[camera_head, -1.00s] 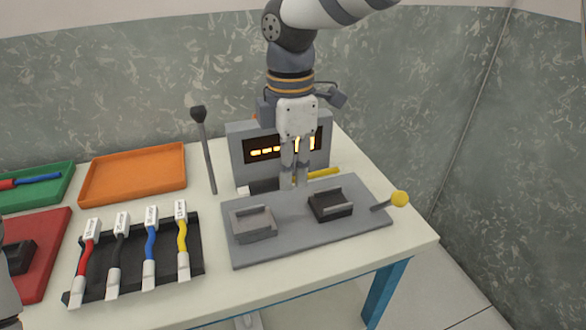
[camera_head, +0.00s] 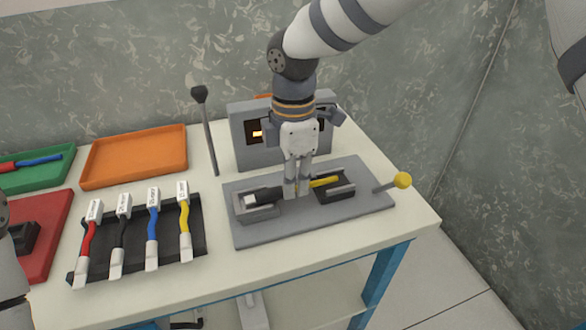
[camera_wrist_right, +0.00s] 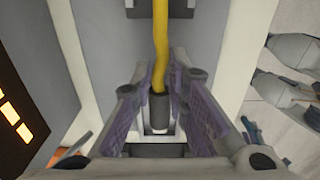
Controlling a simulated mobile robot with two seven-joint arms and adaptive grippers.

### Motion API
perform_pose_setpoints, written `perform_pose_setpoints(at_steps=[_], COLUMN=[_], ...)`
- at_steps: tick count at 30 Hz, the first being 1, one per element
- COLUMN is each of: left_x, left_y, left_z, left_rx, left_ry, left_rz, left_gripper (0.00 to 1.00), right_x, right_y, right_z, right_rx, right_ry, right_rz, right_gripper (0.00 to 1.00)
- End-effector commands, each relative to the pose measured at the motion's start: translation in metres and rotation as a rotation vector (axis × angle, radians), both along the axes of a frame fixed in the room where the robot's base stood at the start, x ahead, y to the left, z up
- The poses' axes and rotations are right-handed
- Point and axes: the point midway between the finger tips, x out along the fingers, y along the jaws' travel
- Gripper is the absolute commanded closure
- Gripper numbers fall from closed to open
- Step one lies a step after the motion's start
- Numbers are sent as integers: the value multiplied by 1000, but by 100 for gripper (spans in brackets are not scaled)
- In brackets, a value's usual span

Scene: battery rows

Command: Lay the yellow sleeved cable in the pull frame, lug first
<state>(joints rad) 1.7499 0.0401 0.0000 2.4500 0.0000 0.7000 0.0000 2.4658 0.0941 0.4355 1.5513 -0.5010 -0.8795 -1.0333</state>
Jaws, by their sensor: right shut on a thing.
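The pull frame (camera_head: 290,225) is a grey plate with a light grey block on its left, a black block on its right and a yellow-knobbed lever. My right gripper (camera_head: 297,192) points down over the middle of the plate, shut on the yellow sleeved cable (camera_head: 326,182). The cable's black sleeve and pale lug end lie at the grey block, and its yellow end lies at the black block. In the right wrist view the cable (camera_wrist_right: 161,45) runs between the fingers (camera_wrist_right: 160,110). I cannot tell whether it rests fully in both blocks. My left gripper is out of view.
A grey box with a lit display (camera_head: 243,150) stands behind the frame. A black rack (camera_head: 201,239) at left holds red, black, blue and yellow cables. A dark-headed post (camera_head: 207,135) stands beside the box.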

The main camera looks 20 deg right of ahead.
Motion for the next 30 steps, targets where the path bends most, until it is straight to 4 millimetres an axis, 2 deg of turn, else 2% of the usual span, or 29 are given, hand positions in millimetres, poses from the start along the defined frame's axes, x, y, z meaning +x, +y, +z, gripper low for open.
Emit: perform_pose_setpoints(at_steps=[9,10,12,22,26,30], left_x=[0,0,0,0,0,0], left_y=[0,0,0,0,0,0], left_z=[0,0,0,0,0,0], left_rx=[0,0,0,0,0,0], left_ry=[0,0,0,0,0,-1], left_rz=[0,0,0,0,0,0], left_gripper=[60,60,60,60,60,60], right_x=[0,0,0,0,1,2], right_y=[0,0,0,0,0,0], right_z=[-1,-1,-1,2,27,67], right_rx=[0,0,0,0,1,1], right_ry=[-2,-2,-2,-2,-7,-8], right_rz=[0,0,0,0,0,-1], right_gripper=[100,79,63,62,62,62])
